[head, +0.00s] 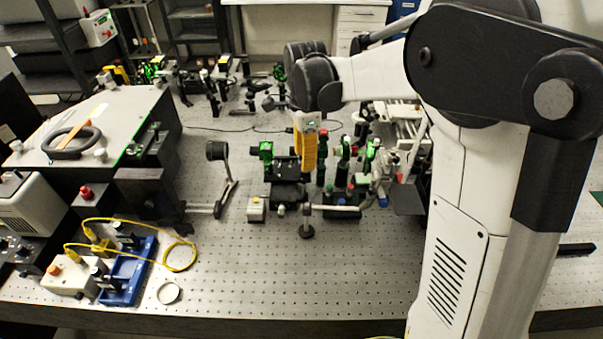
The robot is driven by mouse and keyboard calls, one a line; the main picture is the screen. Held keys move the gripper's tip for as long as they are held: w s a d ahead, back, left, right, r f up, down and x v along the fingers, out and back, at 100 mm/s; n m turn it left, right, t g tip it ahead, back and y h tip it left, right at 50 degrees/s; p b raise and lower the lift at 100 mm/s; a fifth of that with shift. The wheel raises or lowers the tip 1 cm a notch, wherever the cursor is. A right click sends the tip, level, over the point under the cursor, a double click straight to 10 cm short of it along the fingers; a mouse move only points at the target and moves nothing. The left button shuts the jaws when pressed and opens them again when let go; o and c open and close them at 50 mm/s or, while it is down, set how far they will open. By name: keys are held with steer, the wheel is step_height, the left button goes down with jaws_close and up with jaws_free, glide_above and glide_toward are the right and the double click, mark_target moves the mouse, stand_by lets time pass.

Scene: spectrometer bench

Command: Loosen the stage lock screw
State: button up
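The stage (286,195) is a dark block assembly in the middle of the perforated bench, with small parts crowded around it. I cannot make out its lock screw at this size. My arm reaches in from the right, and its dark wrist joints (312,82) are above and behind the stage. An upright yellow body (309,150) with a pale top is below the wrist, over the stage. I cannot tell whether it belongs to my gripper or stands on the bench. The fingertips cannot be made out, nor any contact with the screw.
Green-lit optics mounts (266,151) crowd the middle and back of the bench (340,270). A blue base plate (128,272) with a yellow cable (181,262) and a metal ring (168,293) are at front left. A large grey box (105,115) stands behind them. The front middle is clear.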

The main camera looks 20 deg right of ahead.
mark_target(304, 179)
step_height(304, 179, down, 8)
steer(key=shift+f+b, duration=0.15)
steer(key=shift+b, duration=0.9)
jaws_close()
